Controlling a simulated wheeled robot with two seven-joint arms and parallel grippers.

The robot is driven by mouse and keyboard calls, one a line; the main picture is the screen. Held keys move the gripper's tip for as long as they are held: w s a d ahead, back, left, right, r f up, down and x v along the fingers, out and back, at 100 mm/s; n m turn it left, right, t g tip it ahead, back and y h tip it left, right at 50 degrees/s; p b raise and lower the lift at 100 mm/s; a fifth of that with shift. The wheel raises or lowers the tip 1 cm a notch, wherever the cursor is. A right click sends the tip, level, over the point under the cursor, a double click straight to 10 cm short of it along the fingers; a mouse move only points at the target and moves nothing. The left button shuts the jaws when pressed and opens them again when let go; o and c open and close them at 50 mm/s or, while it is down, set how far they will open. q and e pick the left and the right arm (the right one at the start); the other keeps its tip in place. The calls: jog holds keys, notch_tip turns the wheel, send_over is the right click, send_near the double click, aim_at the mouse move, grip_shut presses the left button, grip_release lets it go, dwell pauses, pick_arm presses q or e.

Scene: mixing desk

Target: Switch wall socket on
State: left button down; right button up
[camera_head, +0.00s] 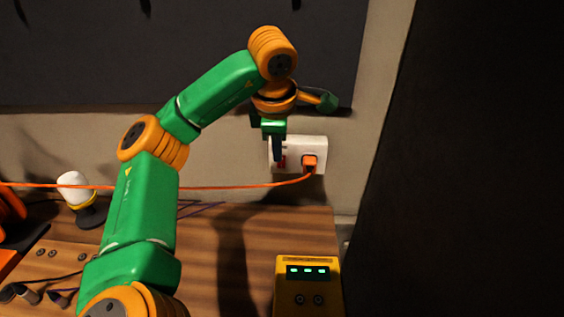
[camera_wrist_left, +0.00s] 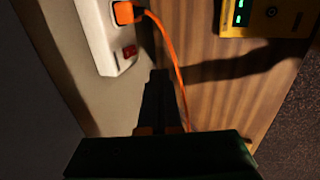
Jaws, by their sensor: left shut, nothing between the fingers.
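The white wall socket (camera_head: 320,150) is on the wall behind the desk. It also shows at the upper left of the left wrist view (camera_wrist_left: 95,35). An orange plug (camera_head: 310,162) sits in its right part. A red switch (camera_head: 281,162) is on its left part, partly hidden by my gripper in the head view; it shows clearly in the wrist view (camera_wrist_left: 129,51). My left gripper (camera_head: 277,158) is shut and empty, in front of the socket by the switch. In the wrist view its fingertips (camera_wrist_left: 160,72) appear beside and below the switch; I cannot tell whether they touch. My right gripper is not in view.
An orange cable (camera_head: 230,187) runs left from the plug above the wooden desk (camera_head: 205,250). A yellow box with green lights (camera_head: 308,285) stands at the desk's front right. A white-topped lamp (camera_head: 75,188) stands at the left. A dark panel (camera_head: 470,160) fills the right side.

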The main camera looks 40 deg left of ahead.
pick_arm(q)
jog(key=w+a+f, duration=0.5)
jog(key=w+f, duration=0.1)
jog(key=f, duration=0.4)
jog(key=shift+w+f+p, duration=0.2)
jog(key=shift+p, duration=0.2)
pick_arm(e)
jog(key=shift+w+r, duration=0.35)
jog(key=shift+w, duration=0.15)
pick_arm(q)
jog(key=shift+w+b, duration=0.1)
jog(key=shift+b, duration=0.35)
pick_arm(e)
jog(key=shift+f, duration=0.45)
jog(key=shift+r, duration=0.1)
